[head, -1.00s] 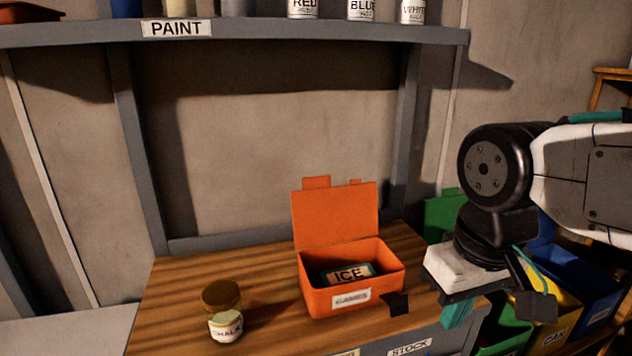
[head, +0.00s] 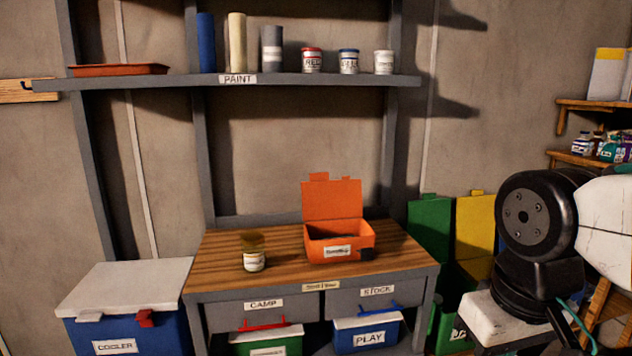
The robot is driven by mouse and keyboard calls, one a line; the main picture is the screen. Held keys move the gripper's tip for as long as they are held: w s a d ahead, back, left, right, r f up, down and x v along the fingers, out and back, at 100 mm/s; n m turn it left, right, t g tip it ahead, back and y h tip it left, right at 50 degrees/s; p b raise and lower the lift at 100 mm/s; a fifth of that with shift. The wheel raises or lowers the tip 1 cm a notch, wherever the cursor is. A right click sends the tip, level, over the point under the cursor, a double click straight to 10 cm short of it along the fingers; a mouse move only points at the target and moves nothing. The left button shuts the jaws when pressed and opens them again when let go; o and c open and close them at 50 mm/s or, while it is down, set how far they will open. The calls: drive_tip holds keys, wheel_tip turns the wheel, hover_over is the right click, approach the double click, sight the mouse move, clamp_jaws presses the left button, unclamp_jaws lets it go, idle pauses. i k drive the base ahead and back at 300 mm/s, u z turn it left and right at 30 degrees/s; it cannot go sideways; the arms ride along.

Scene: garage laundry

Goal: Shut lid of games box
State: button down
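The orange games box (head: 338,247) stands on the wooden workbench, with a white label on its front. Its lid (head: 332,200) is open and stands upright at the back edge. What lies inside the box is hard to make out from here. My gripper (head: 515,320) shows only in part at the lower right, well to the right of the box and apart from it. Its fingertips are cut off by the bottom edge of the picture.
A chalk jar (head: 254,260) stands on the workbench (head: 215,263), left of the box. A shelf (head: 290,80) with paint pots runs above. A cooler (head: 125,300) stands at left. Green (head: 430,235) and yellow (head: 475,235) bins with raised lids stand right of the bench.

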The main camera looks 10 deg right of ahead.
sight(323, 199)
drive_tip(key=u, duration=0.6)
drive_tip(key=i, duration=0.4)
drive_tip(key=u, duration=0.7)
drive_tip(key=i, duration=1.45)
drive_tip(key=z, duration=0.85)
